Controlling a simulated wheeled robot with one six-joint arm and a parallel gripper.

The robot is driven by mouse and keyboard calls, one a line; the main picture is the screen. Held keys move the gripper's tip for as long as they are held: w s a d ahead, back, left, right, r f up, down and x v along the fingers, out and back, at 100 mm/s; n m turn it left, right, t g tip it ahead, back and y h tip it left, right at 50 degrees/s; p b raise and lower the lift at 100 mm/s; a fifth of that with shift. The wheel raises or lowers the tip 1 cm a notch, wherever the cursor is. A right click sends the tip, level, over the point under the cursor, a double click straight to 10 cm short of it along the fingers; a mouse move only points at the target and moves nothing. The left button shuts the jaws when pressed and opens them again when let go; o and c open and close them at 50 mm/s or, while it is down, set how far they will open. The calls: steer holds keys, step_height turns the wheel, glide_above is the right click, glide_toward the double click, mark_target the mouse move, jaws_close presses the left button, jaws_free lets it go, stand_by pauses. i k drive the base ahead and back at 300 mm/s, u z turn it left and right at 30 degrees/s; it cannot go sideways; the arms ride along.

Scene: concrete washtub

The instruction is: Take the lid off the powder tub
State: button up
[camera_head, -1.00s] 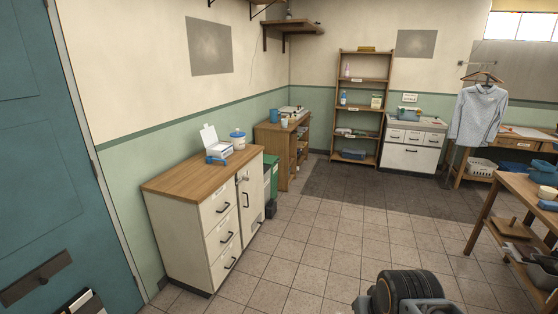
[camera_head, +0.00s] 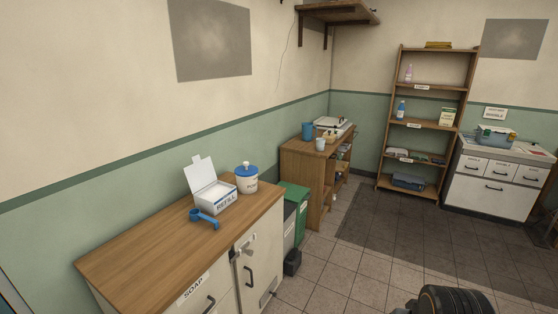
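The powder tub (camera_head: 247,184) is a white round tub at the back right of the wooden-topped cabinet. Its blue lid (camera_head: 246,169) with a knob sits on top of it. My gripper's fingers are not visible; only a dark rounded part, which seems to be of my own body, shows at the bottom right edge.
On the cabinet top (camera_head: 150,254), an open white box marked REFILL (camera_head: 213,196) and a blue scoop (camera_head: 205,218) stand left of the tub. A green bin (camera_head: 296,206) and a wooden bench (camera_head: 306,163) are beyond the cabinet. Tiled floor (camera_head: 335,275) is clear at right.

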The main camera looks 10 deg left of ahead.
mark_target(246, 170)
steer(key=i, duration=2.3)
steer(key=u, duration=2.2)
steer(key=i, duration=0.55)
